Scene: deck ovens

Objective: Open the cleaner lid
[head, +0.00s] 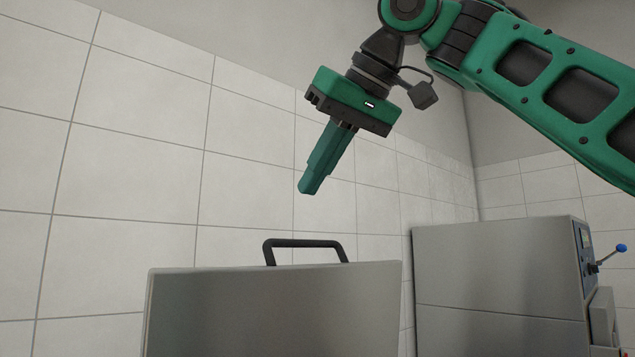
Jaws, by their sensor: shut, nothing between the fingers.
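A grey metal panel (275,312), which looks like the cleaner lid, stands nearly upright at the bottom of the head view. A black bar handle (303,243) rises above its top edge; the lower ends of the handle are hidden behind that edge. The lower part of the panel and whatever it joins are out of frame. My gripper (307,190) is above the panel and handle, apart from both. Its green fingers are closed together, empty, and point down and slightly left.
A grey metal box-like machine (495,270) stands at the right, with a control panel and a blue-knobbed lever (620,248) on its right side. A white tiled wall (140,150) runs behind. The space around my gripper looks clear.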

